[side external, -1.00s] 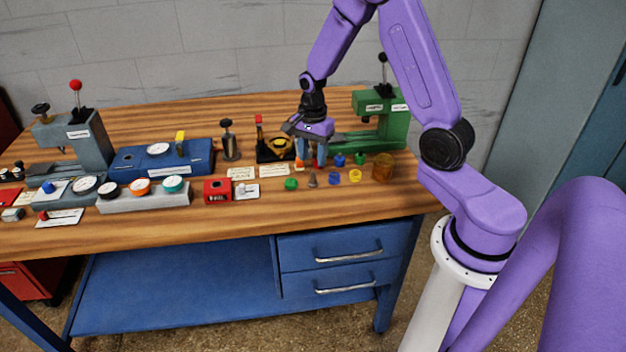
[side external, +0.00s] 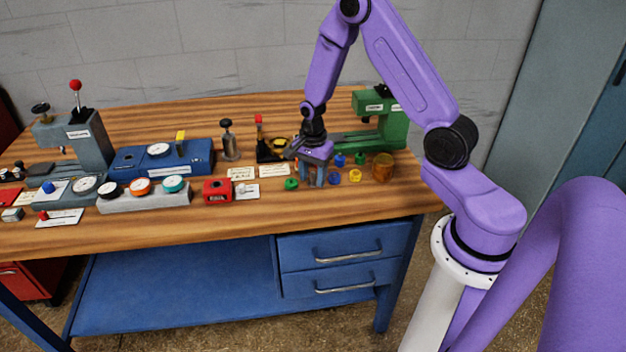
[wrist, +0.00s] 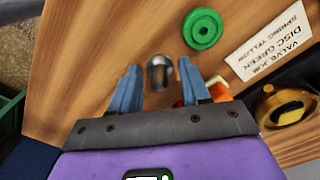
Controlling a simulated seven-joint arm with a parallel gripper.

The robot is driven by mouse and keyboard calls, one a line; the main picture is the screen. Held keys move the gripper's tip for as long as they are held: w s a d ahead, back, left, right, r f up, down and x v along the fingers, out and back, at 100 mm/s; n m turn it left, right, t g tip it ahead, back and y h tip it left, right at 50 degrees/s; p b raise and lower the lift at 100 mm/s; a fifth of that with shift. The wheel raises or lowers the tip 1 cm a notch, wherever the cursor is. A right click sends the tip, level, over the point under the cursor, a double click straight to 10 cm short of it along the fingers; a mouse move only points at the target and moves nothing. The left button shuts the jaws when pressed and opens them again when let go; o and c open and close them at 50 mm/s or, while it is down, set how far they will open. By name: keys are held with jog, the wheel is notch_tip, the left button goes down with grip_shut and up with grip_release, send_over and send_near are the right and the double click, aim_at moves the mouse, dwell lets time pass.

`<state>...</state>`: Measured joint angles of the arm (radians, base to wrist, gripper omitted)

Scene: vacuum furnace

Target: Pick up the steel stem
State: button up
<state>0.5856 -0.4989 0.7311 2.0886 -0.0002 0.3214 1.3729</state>
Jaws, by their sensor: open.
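The steel stem (wrist: 160,72) is a small grey metal piece standing on the wooden bench. In the wrist view it lies between and slightly ahead of the two blue fingers of my gripper (wrist: 160,88), with a gap on each side. My gripper is open and empty. In the side view my gripper (side external: 317,180) is low over the bench, and the stem is hidden or too small to make out behind its fingers.
A green ring (wrist: 202,28) lies close by on the bench. An orange-red piece (wrist: 217,88) is right beside the right finger in the wrist view. Blue pieces (side external: 340,159), a yellow piece (side external: 355,175) and an amber jar (side external: 382,167) stand to the right. A green press (side external: 385,120) stands behind.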

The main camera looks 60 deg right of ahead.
aim_at(313, 172)
grip_shut()
notch_tip(313, 172, up, 9)
jog(key=shift+r, duration=0.2)
jog(key=shift+w+r, duration=0.2)
jog(key=w+d, duration=0.2)
jog(key=w, duration=0.3)
jog(key=w+d+f, duration=0.1)
jog(key=w, duration=0.4)
jog(key=w+d+f, duration=0.1)
jog(key=w+d, duration=0.1)
jog(key=w, duration=0.3)
jog(key=shift+w+d, duration=0.25)
jog(key=shift+d, duration=0.1)
jog(key=shift+w+d, duration=0.15)
jog(key=shift+w, duration=0.15)
jog(key=shift+f, duration=0.25)
